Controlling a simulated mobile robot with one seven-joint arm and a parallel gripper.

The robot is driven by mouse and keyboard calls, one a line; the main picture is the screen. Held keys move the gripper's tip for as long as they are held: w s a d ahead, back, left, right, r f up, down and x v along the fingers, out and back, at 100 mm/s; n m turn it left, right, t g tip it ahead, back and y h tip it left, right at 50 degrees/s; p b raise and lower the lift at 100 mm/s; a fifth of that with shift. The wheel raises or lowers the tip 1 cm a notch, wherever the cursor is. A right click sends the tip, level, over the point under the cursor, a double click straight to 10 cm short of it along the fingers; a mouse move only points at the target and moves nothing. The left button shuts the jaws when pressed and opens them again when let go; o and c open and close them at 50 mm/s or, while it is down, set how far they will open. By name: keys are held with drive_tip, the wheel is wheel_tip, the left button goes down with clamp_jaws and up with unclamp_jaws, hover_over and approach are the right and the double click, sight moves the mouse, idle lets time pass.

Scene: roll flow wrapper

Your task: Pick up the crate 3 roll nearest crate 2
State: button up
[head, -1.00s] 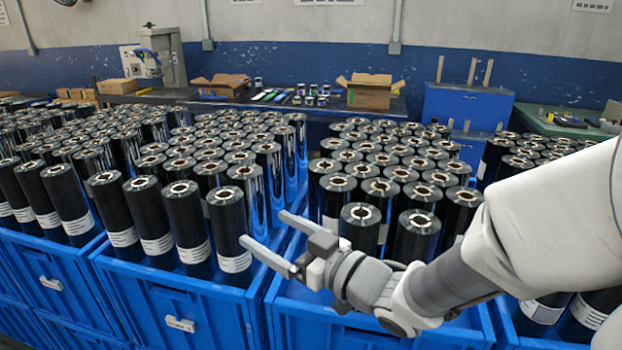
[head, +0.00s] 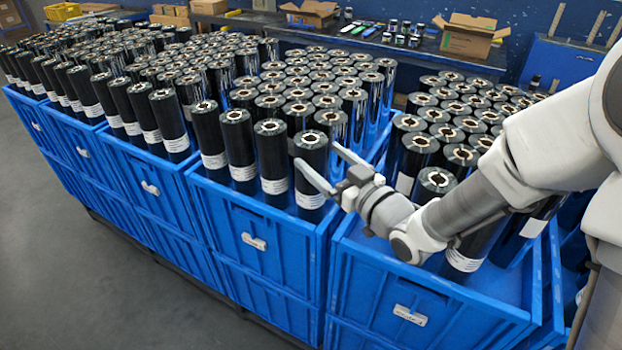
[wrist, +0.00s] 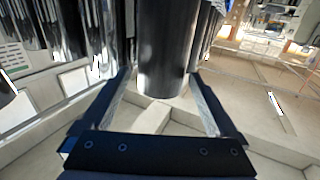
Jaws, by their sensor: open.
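A black roll (head: 311,160) with a white label band stands upright at the front right corner of a blue crate (head: 262,270). My gripper (head: 331,168) is open beside that roll, above the crate's right wall; one finger overlaps it in the head view. In the wrist view, a dark roll (wrist: 165,45) stands just ahead of my gripper (wrist: 160,78), between the lines of its two fingers. I cannot tell whether they touch it. More black rolls (head: 271,150) stand to its left. The crate labels are too small to read.
A blue crate (head: 400,290) with several rolls (head: 435,185) stands on the right, partly hidden by my arm. More full crates (head: 150,185) line up to the left. A bench with a cardboard box (head: 468,35) is behind. Grey floor (head: 90,270) is clear at the front left.

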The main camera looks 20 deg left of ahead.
drive_tip(key=x, duration=0.4)
drive_tip(key=shift+s+a, duration=0.1)
drive_tip(key=shift+a, duration=0.1)
drive_tip(key=shift+r, duration=0.1)
clamp_jaws()
drive_tip(key=shift+r, duration=0.15)
